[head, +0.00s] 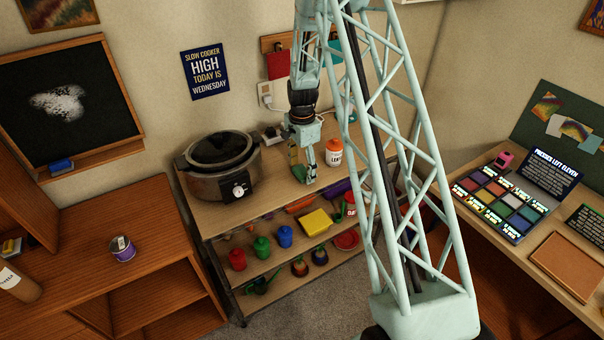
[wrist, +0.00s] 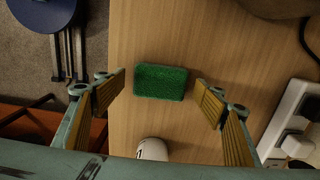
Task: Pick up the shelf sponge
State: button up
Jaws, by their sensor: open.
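A green sponge (wrist: 160,81) lies flat on the wooden top of the shelf unit (head: 222,213). In the wrist view it sits between the two fingers of my gripper (wrist: 161,84), with a gap on each side; neither finger appears to touch it. My gripper is open and empty, pointing down. In the head view my gripper (head: 304,174) is low over the shelf top, between the slow cooker and a white bottle. The sponge is hard to separate from the fingers there.
The slow cooker (head: 218,170) stands left of my gripper, and the white bottle with an orange lid (head: 333,153) stands close on the right. A white power strip (wrist: 291,116) lies at the right in the wrist view. Lower shelves hold colourful containers and a yellow block (head: 315,222).

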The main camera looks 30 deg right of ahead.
jog(key=shift+f, duration=0.3)
jog(key=shift+c, duration=0.6)
jog(key=c, duration=0.7)
